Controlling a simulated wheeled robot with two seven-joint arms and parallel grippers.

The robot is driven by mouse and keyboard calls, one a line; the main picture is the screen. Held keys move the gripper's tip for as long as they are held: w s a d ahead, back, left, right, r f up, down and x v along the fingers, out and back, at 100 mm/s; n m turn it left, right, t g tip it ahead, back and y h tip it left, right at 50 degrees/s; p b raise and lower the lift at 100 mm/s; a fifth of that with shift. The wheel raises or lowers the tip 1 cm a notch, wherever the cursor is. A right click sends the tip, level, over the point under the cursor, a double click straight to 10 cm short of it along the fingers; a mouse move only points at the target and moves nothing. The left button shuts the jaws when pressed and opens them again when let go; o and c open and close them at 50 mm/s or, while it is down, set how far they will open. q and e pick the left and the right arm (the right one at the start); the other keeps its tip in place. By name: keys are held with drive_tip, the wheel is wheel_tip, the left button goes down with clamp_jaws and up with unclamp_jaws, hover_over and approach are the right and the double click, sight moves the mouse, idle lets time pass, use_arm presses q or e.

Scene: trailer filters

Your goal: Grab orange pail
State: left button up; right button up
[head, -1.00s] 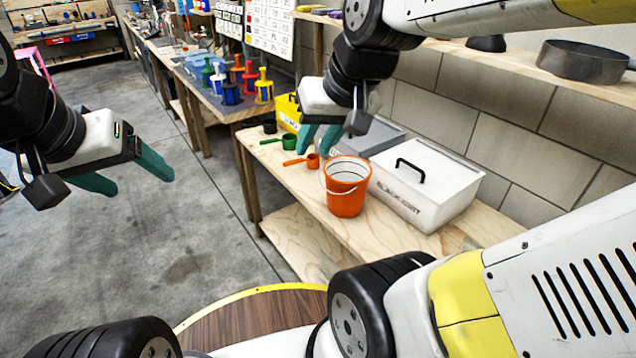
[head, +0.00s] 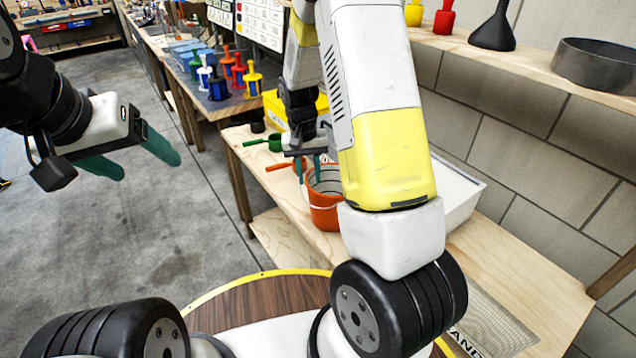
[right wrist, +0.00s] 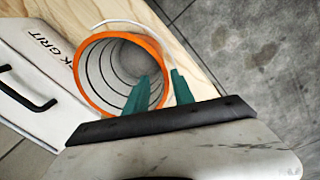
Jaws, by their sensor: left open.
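The orange pail (head: 325,218) stands upright on the wooden bench, partly hidden by my right arm in the head view. Its open mouth, ribbed grey inside and pale handle show in the right wrist view (right wrist: 101,76). My right gripper (head: 309,168) is at the pail's rim with its teal fingers apart. In the right wrist view its fingers (right wrist: 160,78) appear on either side of the rim, one over the mouth and one outside; whether they touch it I cannot tell. My left gripper (head: 150,166) is open and empty over the floor at left.
A white box with a black handle (right wrist: 45,70) stands close beside the pail. An orange scoop (head: 283,166), a green scoop (head: 270,143) and a yellow bin (head: 277,110) are behind it on the bench (head: 262,175). A shelf with a dark pan (head: 600,70) runs above.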

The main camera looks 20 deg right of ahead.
drive_tip(key=f, duration=0.8)
drive_tip(key=shift+s+d+f, duration=0.2)
drive_tip(key=shift+d+f, duration=0.1)
clamp_jaws()
idle(1.1)
